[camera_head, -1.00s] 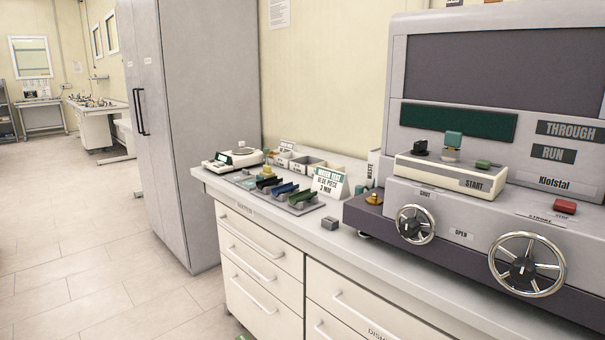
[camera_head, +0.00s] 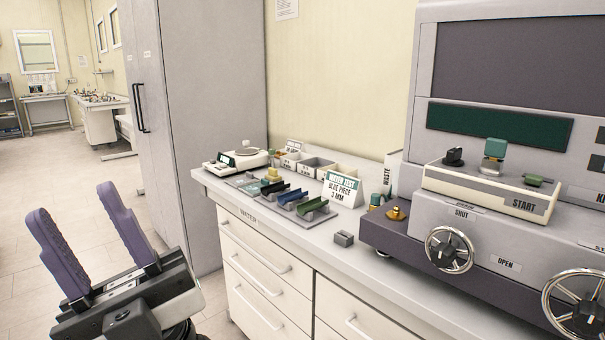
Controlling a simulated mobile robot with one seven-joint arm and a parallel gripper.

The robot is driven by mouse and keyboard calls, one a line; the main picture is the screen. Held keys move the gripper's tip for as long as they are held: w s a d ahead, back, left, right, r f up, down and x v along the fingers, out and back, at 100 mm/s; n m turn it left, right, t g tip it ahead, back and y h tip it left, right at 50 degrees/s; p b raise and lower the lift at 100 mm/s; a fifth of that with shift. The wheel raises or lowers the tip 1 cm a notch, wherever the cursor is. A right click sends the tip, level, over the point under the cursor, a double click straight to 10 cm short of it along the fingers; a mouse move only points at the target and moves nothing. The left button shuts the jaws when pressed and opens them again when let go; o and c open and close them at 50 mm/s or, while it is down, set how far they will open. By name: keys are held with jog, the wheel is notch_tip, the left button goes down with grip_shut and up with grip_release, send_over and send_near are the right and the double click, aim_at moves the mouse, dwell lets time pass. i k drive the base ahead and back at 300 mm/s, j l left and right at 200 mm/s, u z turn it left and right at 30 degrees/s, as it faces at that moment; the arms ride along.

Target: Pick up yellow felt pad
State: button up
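A small yellow block (camera_head: 273,173), which looks like the yellow felt pad, sits at the back of the sample tray on the counter, near the white scale. It is small in view and its details are hard to make out. My gripper (camera_head: 73,203) is at the lower left, in front of the grey cabinet and left of the counter. Its two purple fingers point up and stand apart with nothing between them. It is well away from the yellow block.
The grey tray (camera_head: 330,222) holds black, blue and green pieces beside a "Water test" sign (camera_head: 341,189). A white scale (camera_head: 237,161) stands at the counter's left end. A grey block (camera_head: 343,239) lies near the front edge. The large machine (camera_head: 480,225) fills the right.

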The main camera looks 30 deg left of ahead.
aim_at(274, 176)
jog(key=i+j+z, duration=0.15)
jog(key=j, duration=0.35)
jog(key=i+j+z, duration=0.15)
jog(key=j, duration=0.3)
jog(key=j+z, duration=0.15)
jog(key=j, duration=0.35)
jog(key=i+j+z, duration=0.15)
jog(key=j, duration=0.4)
jog(key=i+j, duration=0.1)
jog(key=j, duration=1.25)
jog(key=i+j, duration=0.15)
jog(key=j, duration=0.55)
jog(key=i+j, duration=0.4)
jog(key=i, duration=0.15)
jog(key=z, duration=0.05)
